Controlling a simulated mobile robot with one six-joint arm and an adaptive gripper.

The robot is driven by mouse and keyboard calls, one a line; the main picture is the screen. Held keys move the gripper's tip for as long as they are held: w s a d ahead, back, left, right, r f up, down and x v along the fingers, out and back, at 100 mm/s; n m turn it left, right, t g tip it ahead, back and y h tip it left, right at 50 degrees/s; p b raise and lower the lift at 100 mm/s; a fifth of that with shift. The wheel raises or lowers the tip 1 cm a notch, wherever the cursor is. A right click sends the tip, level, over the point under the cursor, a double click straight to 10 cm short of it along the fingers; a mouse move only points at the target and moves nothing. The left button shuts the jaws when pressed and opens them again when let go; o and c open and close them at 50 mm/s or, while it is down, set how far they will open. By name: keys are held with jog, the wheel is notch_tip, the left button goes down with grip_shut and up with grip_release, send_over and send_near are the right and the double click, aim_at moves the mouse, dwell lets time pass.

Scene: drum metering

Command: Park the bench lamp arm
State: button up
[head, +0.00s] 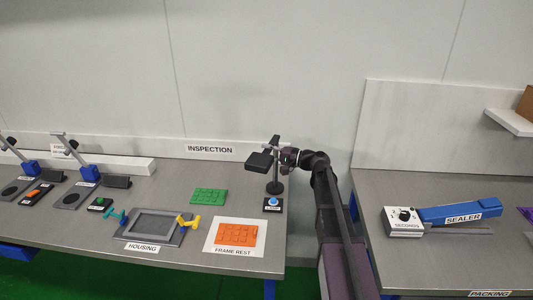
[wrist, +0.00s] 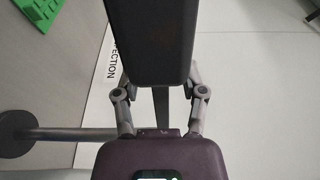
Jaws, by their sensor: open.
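The bench lamp stands at the right end of the inspection bench. Its dark rectangular head (head: 260,161) hangs left of its upright post (head: 275,172), above a round black base. My gripper (head: 287,157) is beside the lamp head, on its right. In the wrist view, the lamp head (wrist: 151,40) fills the top middle, in front of my open gripper (wrist: 160,90). A narrow grey bar (wrist: 160,103) shows between the fingers. The fingertips are partly hidden by the head, so contact cannot be told. The post (wrist: 75,132) runs in from the left.
A blue-buttoned box (head: 273,204) sits in front of the lamp base. A green board (head: 209,196), an orange frame (head: 237,234) on a white card and the housing fixture (head: 124,233) lie to the left. A sealer (head: 458,213) stands on the right bench.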

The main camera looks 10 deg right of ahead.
jog(key=shift+a, duration=0.1)
grip_shut()
jog(key=shift+w, duration=0.1)
dwell(0.5)
